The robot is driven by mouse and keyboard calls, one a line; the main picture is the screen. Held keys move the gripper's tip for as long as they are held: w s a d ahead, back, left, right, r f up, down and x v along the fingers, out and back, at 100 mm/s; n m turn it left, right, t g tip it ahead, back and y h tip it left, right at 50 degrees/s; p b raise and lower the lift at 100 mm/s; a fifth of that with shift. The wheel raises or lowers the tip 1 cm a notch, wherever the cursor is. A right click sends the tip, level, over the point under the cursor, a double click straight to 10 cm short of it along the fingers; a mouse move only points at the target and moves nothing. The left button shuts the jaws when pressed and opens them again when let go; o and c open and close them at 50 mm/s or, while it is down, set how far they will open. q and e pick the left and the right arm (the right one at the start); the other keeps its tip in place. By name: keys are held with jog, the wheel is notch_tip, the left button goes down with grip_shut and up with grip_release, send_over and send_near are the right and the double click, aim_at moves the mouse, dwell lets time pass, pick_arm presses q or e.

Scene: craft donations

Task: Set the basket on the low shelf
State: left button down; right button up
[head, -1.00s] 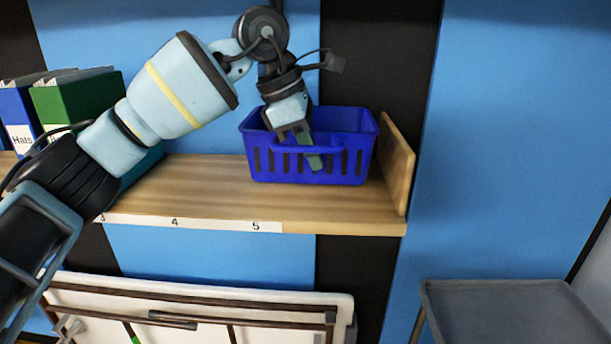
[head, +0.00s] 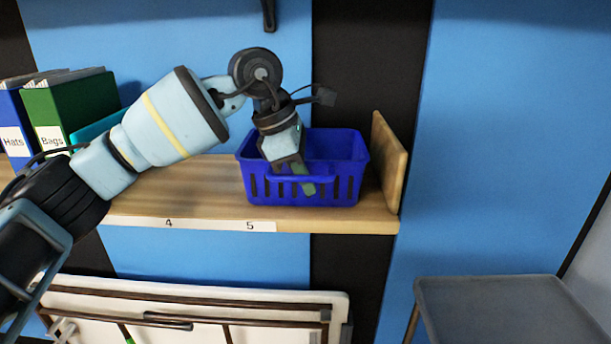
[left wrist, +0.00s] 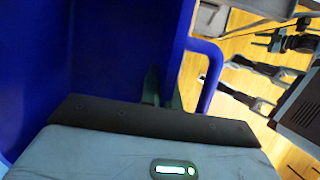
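The blue basket (head: 335,190) is upright at the right end of the wooden shelf (head: 190,190), close to its front edge and beside the end board. Whether its base touches the shelf is hard to tell. My left gripper (head: 302,178) reaches down over the basket's front side, with one green finger showing outside the wall. In the left wrist view the gripper fingers (left wrist: 161,92) are at the blue wall, beside the looped blue handle (left wrist: 212,75). The gripper appears shut on the basket's front side.
A wooden end board (head: 390,165) closes the shelf's right end. A green binder (head: 80,100) and a blue binder (head: 15,120) stand at the left. A grey tabletop (head: 500,305) is at lower right, folded white furniture (head: 200,300) below.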

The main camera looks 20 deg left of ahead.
pick_arm(q)
jog(key=c, duration=1.6)
grip_release()
jog(key=shift+c, duration=0.2)
jog(key=shift+r, duration=0.1)
jog(key=v, duration=1.2)
jog(key=shift+s, duration=0.1)
